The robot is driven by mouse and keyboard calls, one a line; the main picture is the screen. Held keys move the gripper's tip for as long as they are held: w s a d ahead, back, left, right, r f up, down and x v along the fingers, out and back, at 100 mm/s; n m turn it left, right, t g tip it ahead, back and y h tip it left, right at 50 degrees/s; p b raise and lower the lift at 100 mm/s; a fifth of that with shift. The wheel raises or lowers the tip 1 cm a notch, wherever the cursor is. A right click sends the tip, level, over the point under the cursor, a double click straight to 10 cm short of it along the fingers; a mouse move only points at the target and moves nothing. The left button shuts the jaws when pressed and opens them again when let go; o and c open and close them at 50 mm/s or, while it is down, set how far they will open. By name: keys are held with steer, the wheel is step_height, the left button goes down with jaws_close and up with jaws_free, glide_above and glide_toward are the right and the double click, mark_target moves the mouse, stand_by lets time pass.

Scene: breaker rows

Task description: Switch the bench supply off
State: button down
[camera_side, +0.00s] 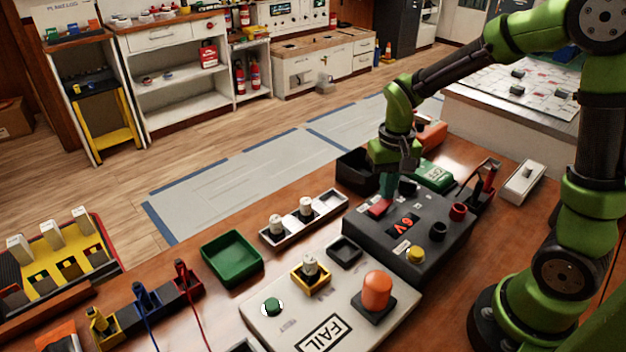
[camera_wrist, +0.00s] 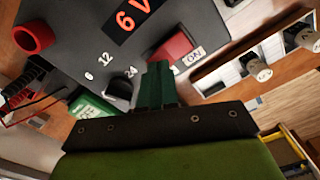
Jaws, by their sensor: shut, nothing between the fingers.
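The bench supply (camera_side: 447,250) is a dark grey box on the wooden bench. Its display (camera_side: 405,224) glows red and reads 6 V in the wrist view (camera_wrist: 132,17). A red rocker switch (camera_side: 379,207) sits at the box's far left part, and it also shows in the wrist view (camera_wrist: 173,47) beside a small white label. My gripper (camera_side: 387,192) points down with closed green fingers just behind the switch. In the wrist view the fingertips (camera_wrist: 158,70) are at the switch's near edge; I cannot tell whether they touch it.
A black knob (camera_wrist: 119,89) stands close beside my fingers, near a 24 mark. A FAIL panel (camera_side: 262,322) with an orange button (camera_side: 377,290) lies in front. A white tray (camera_side: 328,204) is at left.

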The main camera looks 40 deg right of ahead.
steer(key=shift+f, duration=0.6)
steer(key=shift+r, duration=3.55)
steer(key=shift+w, duration=0.1)
